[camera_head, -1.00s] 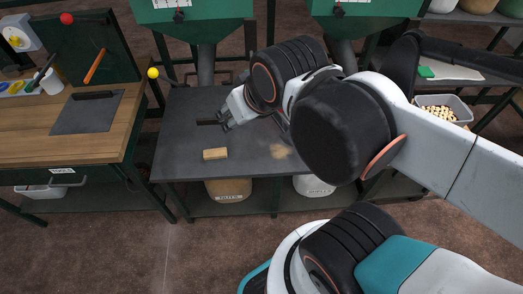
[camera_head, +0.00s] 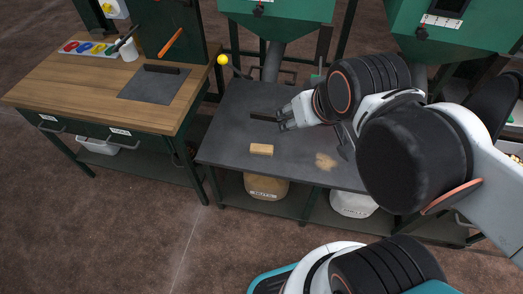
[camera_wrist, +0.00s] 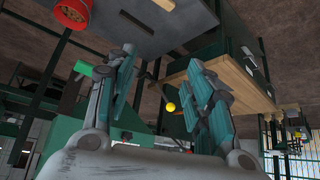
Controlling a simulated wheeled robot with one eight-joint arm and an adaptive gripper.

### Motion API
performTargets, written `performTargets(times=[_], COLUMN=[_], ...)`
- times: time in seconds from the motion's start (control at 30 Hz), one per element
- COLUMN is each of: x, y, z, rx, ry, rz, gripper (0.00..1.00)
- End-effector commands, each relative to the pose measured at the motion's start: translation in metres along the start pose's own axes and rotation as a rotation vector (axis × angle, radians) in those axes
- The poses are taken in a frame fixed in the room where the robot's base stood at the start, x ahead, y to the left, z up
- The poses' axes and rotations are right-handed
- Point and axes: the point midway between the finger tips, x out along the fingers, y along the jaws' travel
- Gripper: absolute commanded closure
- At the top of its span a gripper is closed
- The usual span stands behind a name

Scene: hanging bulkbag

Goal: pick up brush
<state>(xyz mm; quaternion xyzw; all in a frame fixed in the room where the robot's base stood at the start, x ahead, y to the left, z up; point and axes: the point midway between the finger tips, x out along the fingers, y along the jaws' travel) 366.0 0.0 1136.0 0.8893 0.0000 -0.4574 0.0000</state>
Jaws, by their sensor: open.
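No brush shows beyond doubt. A dark, narrow bar or slot (camera_head: 264,117) is at the table's back left. My gripper (camera_head: 283,122) is just right of this dark shape, behind and right of the tan block, apart from the block. In the wrist view the two fingers of my gripper (camera_wrist: 162,60) are spread apart with nothing between them.
A wooden workbench (camera_head: 60,85) with a grey mat (camera_head: 150,88) is at left.

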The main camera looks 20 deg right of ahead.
Motion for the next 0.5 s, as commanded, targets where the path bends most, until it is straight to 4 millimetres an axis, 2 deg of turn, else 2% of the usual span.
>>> performTargets(times=[0.03, 0.2, 0.37, 0.5], x=[0.0, 0.008, 0.028, 0.053], y=[0.0, 0.0, 0.0, 0.0], z=[-0.001, -0.012, -0.034, -0.052], rx=[0.001, 0.018, 0.056, 0.094], ry=[-0.001, -0.026, -0.083, -0.138], rz=[0.0, 0.0, 0.002, 0.006], gripper=[0.36, 0.0, 0.0, 0.0])
